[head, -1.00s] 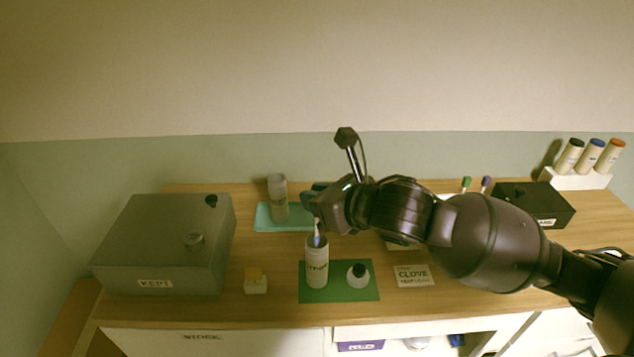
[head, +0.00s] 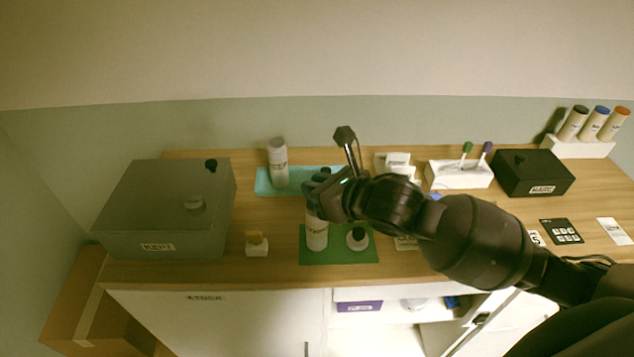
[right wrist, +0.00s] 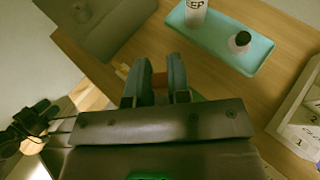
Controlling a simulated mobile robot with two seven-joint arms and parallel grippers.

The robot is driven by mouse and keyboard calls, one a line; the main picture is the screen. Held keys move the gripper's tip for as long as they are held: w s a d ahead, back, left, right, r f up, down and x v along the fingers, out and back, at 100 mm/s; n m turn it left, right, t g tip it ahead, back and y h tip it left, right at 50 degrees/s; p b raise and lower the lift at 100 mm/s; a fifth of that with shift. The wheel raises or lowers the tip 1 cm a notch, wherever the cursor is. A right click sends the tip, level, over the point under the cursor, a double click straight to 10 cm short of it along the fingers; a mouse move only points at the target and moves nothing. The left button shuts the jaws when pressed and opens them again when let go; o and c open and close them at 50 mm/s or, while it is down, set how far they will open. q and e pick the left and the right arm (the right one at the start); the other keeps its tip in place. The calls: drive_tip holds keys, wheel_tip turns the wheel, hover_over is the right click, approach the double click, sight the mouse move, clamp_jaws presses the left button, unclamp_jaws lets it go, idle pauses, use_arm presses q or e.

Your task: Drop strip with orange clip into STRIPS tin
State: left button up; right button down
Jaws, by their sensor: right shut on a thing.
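My right gripper (head: 316,198) is directly over a white cylindrical tin (head: 317,236) on a green mat (head: 368,254); its fingers overlap the tin's top edge in the head view. The label on the tin is too blurred to read. In the right wrist view the two fingers (right wrist: 158,82) are closed on a small orange-brown piece, which looks like the orange clip (right wrist: 159,79). The strip below it is hidden now, so I cannot tell whether it is inside the tin. My left gripper is out of view.
A small black-capped bottle (head: 357,239) stands just right of the tin. A white bottle (head: 278,165) stands on the teal tray (head: 262,183) behind. A grey KEPT box (head: 165,220) is at left, a black box (head: 533,174) at right.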

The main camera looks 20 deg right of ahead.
drive_tip(key=c, duration=1)
unclamp_jaws()
drive_tip(key=shift+s+d, duration=0.75)
drive_tip(key=shift+s, duration=0.6)
drive_tip(key=shift+s+d, duration=0.75)
drive_tip(key=shift+s, duration=0.6)
drive_tip(key=shift+s+d, duration=0.75)
drive_tip(key=shift+s, duration=0.6)
